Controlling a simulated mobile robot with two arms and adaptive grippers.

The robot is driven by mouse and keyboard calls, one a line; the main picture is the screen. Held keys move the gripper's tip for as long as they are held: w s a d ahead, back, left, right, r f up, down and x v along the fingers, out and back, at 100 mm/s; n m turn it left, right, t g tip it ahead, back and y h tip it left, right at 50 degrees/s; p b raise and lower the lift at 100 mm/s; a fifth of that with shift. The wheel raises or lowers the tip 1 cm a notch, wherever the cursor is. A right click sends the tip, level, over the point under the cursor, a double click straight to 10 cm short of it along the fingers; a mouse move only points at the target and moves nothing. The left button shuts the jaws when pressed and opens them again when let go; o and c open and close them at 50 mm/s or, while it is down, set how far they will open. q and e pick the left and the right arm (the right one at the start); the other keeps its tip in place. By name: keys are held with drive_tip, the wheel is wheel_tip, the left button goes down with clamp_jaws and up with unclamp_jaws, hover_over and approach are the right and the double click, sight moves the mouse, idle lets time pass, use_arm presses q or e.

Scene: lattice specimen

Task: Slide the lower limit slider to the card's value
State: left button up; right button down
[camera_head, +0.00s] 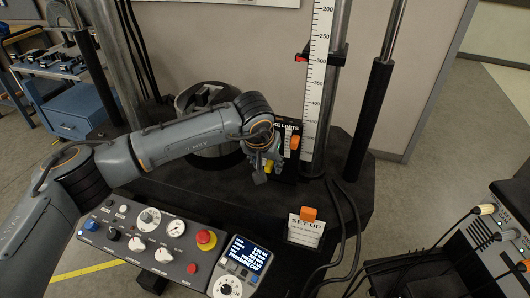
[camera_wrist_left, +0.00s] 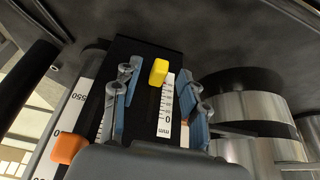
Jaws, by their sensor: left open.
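A black limits panel (camera_head: 287,128) stands beside the column ruler, its lettering partly covered by my left gripper. An orange slider (camera_head: 295,142) shows on its right side. A yellow slider (camera_head: 268,166) is beside my left gripper (camera_head: 262,172). In the left wrist view the yellow slider (camera_wrist_left: 158,72) sits at the top of a short white scale, in the gap between the open blue-padded fingers of the left gripper (camera_wrist_left: 157,92); no contact shows. An orange slider (camera_wrist_left: 68,147) is outside the left finger. The set-up card (camera_head: 305,232) has an orange clip; its small print is unreadable.
A control panel (camera_head: 150,245) with knobs, a red stop button (camera_head: 206,239) and a lit display (camera_head: 248,254) lies in front. Black cables (camera_head: 345,220) run at the right. A metal cylinder (camera_wrist_left: 245,105) stands close right of the gripper.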

use_arm(q)
drive_tip(key=shift+w+f, duration=0.1)
drive_tip(key=shift+f, duration=0.15)
clamp_jaws()
drive_tip(key=shift+r+p, duration=0.45)
drive_tip(key=shift+r, duration=0.85)
drive_tip(key=shift+f+b, duration=0.1)
drive_tip(key=shift+b, duration=0.35)
unclamp_jaws()
